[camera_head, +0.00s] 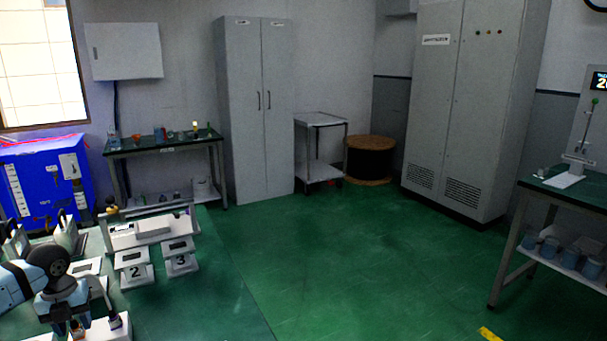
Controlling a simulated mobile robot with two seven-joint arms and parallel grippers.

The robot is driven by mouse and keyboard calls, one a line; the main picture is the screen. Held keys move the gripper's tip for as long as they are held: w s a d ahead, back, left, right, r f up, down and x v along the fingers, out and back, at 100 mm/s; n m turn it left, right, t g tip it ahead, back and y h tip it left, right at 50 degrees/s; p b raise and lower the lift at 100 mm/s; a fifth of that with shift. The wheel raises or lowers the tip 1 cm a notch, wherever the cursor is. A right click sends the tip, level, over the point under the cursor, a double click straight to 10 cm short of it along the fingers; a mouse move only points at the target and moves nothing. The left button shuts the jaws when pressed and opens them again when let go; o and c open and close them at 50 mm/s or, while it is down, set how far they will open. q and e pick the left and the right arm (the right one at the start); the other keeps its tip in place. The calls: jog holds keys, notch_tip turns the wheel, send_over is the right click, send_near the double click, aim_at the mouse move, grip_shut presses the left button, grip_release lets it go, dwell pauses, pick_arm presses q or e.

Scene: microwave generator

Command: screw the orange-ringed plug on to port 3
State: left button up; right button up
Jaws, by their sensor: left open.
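Port 3 (181,258) is a white stand marked "3" on the green table at lower left. Port 2 (135,269) stands to its left. My left gripper (74,322) is open at the bottom left, pointing down. A small orange-brown part (76,331) shows right at its fingertips, over a white block (108,331); it looks like the orange-ringed plug, mostly hidden. A dark plug (115,319) stands on the same block, to the right. Port 1's label is not visible behind my left arm. My right gripper is not in view.
A white device (150,229) stands behind the ports. The green table (215,300) is clear right of them. Farther off are a blue cabinet (40,180), a bench with small items (165,146), grey lockers (256,110), a cart (320,125) and a right-hand table (570,187).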

aim_at(73, 320)
dwell(0.5)
pick_arm(q)
grip_shut()
jog(key=shift+r+p, duration=0.2)
jog(key=shift+p, duration=0.15)
jog(key=shift+r+p, duration=1.9)
jog(key=shift+r, duration=0.95)
jog(key=shift+d, duration=0.1)
